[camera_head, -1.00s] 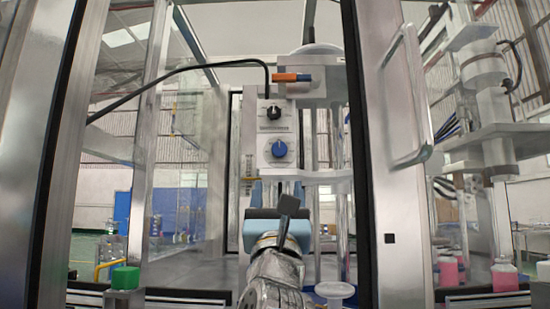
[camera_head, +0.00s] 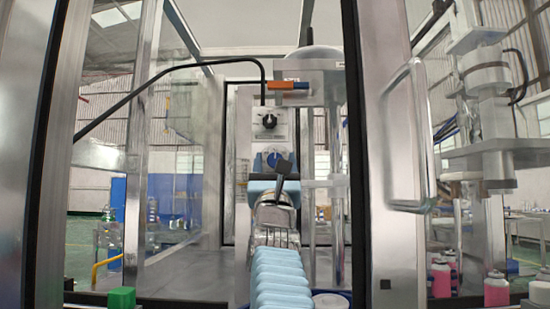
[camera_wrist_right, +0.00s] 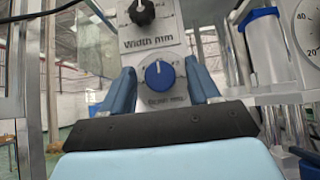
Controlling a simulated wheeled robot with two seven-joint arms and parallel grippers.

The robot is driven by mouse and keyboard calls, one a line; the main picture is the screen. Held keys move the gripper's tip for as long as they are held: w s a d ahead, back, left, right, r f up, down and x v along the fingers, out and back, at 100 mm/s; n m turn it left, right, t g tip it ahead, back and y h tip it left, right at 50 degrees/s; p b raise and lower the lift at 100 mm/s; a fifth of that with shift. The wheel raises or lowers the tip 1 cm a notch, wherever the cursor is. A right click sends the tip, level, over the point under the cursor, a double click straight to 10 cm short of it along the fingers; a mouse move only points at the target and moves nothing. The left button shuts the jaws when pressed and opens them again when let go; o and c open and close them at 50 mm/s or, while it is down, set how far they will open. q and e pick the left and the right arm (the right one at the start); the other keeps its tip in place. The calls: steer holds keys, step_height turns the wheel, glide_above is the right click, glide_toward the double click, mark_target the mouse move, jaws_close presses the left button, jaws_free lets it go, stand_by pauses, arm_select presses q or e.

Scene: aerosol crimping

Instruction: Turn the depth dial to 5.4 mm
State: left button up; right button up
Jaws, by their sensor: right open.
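The blue depth dial (camera_head: 272,158) sits on a light panel inside the machine frame, partly hidden by my right gripper in the head view. In the right wrist view the dial (camera_wrist_right: 159,74) shows with its white pointer mark near the top; its label below is partly readable. My right gripper (camera_head: 270,165) is open, with one blue finger on each side of the dial (camera_wrist_right: 160,90). Neither finger visibly touches it; how far the tips are from the panel I cannot tell. My left gripper is not in view.
A black width dial (camera_head: 268,121) sits directly above the depth dial. A door handle (camera_head: 408,140) stands right of the opening. A green block (camera_head: 121,298) is at lower left, pink bottles (camera_head: 496,290) at lower right.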

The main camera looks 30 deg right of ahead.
steer(key=shift+c, duration=0.4)
steer(key=c, duration=1)
steer(key=shift+o, duration=0.2)
steer(key=shift+m+g+h, duration=0.3)
steer(key=shift+m+h, duration=0.2)
steer(key=shift+m, duration=0.2)
steer(key=m+g+h, duration=0.2)
steer(key=m, duration=0.1)
steer(key=m+g+h, duration=0.2)
steer(key=m, duration=0.1)
steer(key=shift+a, duration=0.15)
steer(key=shift+w+a+m+g+h, duration=0.1)
steer(key=shift+m+g+h, duration=0.55)
steer(key=shift+m+g, duration=1)
steer(key=shift+w+m+g+h, duration=0.1)
steer(key=shift+m+g+h, duration=0.55)
steer(key=shift+m+g, duration=0.95)
steer(key=shift+r+m, duration=0.1)
steer(key=shift+m, duration=0.45)
steer(key=shift+s, duration=0.1)
